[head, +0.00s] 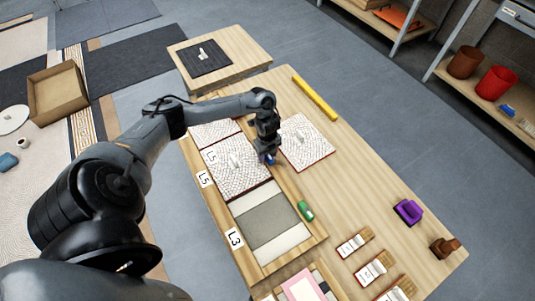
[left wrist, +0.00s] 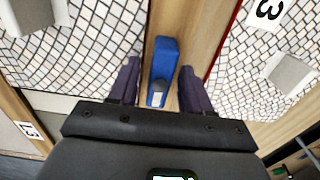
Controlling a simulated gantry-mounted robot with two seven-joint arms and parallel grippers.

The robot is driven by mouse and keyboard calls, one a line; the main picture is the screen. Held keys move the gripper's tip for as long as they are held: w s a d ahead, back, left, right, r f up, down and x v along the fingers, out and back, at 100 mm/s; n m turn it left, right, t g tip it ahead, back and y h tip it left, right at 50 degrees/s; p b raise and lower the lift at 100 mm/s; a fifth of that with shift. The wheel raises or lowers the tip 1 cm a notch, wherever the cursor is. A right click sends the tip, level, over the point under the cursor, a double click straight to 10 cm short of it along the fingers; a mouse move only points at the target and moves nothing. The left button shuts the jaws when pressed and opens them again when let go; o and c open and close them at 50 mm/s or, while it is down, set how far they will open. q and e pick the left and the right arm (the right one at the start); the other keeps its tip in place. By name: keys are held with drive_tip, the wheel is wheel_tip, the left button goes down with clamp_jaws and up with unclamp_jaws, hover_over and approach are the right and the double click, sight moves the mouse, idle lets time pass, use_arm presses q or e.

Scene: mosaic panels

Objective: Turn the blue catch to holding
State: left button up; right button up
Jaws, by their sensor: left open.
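The blue catch (left wrist: 165,52) lies on the wooden strip between two mosaic panels. In the left wrist view it stands between the two dark fingers of my left gripper (left wrist: 159,84), with a gap on each side. In the head view my left gripper (head: 268,157) points down over the strip and mostly hides the catch; only a bit of blue shows at the fingertips. The left gripper is open and holds nothing. A mosaic panel (head: 222,176) is left of the gripper, and another mosaic panel (head: 312,150) is right of it. My right gripper is not in view.
A green catch (head: 306,210) sits on the frame beside a grey panel (head: 268,220). A purple object (head: 408,211) and a brown one (head: 444,247) stand at the right. A yellow bar (head: 315,98) lies near the back edge. The table's right middle is clear.

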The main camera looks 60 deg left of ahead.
use_arm(q)
clamp_jaws()
drive_tip(key=shift+r+p, duration=0.2)
drive_tip(key=shift+p, duration=0.35)
drive_tip(key=n+p, duration=0.9)
drive_tip(key=p, duration=0.3)
drive_tip(key=shift+d+r, duration=0.1)
drive_tip(key=n+p, duration=0.3)
drive_tip(key=n, duration=0.1)
drive_tip(key=shift+n, duration=0.4)
drive_tip(key=n+p, duration=0.1)
drive_tip(key=n, duration=0.1)
drive_tip(key=shift+n+p, duration=0.35)
drive_tip(key=shift+n, duration=0.05)
drive_tip(key=shift+f+n, duration=0.2)
drive_tip(key=shift+n, duration=0.5)
drive_tip(key=shift+p, duration=0.3)
unclamp_jaws()
